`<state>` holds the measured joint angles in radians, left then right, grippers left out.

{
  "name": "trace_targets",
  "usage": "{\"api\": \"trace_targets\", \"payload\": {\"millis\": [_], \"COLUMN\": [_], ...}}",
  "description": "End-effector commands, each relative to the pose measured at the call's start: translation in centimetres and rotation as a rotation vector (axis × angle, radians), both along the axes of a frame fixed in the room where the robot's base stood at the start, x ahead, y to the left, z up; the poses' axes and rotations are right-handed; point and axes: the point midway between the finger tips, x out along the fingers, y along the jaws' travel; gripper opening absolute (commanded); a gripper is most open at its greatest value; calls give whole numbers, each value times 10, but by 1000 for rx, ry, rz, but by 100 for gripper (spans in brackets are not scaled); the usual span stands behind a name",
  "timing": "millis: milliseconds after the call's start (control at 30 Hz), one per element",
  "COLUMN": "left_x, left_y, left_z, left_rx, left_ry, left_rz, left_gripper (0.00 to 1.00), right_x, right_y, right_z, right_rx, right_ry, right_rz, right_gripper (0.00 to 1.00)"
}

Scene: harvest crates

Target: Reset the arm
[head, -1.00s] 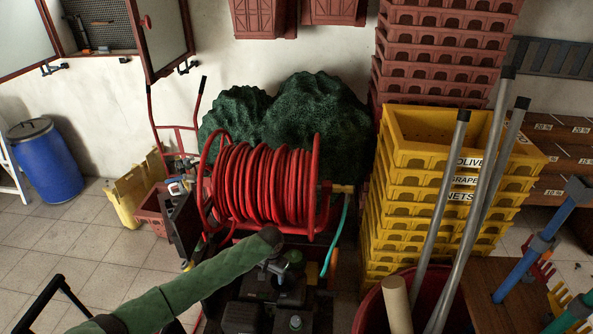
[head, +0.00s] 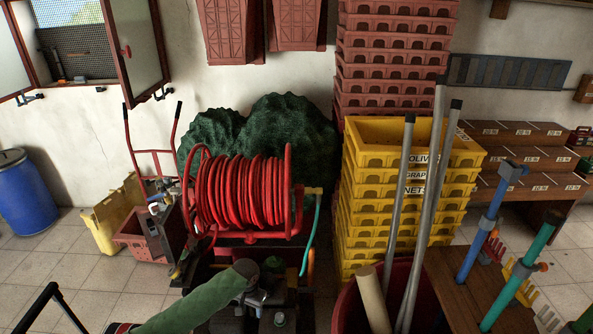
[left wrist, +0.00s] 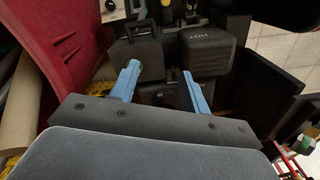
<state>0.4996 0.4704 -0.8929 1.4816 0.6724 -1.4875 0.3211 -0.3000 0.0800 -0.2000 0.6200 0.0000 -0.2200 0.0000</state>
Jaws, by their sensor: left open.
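My left arm, green, comes in at the lower left of the head view (head: 195,303) and ends at a dark joint in front of the hose reel. I cannot make out its fingers there. In the left wrist view my left gripper (left wrist: 161,73) shows two light blue fingers set well apart, with nothing held between them. Beyond the fingers are dark boxy parts (left wrist: 205,50); whether the fingers touch them is unclear. My right gripper is in neither view now.
A red hose reel (head: 242,193) stands in the middle. Yellow crates (head: 398,190) stack beside it. A red tub (head: 345,310) with grey poles and a beige roll (head: 373,300) is at the front; its wall fills the left of the wrist view (left wrist: 45,45).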

Motion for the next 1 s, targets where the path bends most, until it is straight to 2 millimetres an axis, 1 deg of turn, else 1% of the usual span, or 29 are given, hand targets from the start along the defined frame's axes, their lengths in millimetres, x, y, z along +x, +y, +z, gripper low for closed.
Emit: {"api": "trace_targets", "payload": {"millis": [33, 333, 567, 667, 767, 800, 967, 1000], "left_x": [-2, -16, -36, -48, -67, -76, -114, -125], "left_y": [-2, -10, -19, -23, -27, -29, -30, -29], "left_z": [-6, -39, -79, -104, -138, -153, -211, -225], "left_rx": [-4, -37, -72, -91, -112, -121, -148, -152], "left_ry": [0, -18, -36, -47, -60, -68, -94, -100], "left_rz": [1, 6, 16, 24, 35, 42, 70, 77], "left_gripper": [46, 46, 46, 46, 46, 46, 46, 46], "right_x": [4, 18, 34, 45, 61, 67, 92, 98], "right_y": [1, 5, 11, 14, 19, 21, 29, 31], "right_z": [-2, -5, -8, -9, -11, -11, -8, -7], "right_rx": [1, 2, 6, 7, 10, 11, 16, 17], "right_ry": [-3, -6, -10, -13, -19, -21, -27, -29], "right_rz": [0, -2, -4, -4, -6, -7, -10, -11], "right_gripper": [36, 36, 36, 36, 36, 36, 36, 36]}}
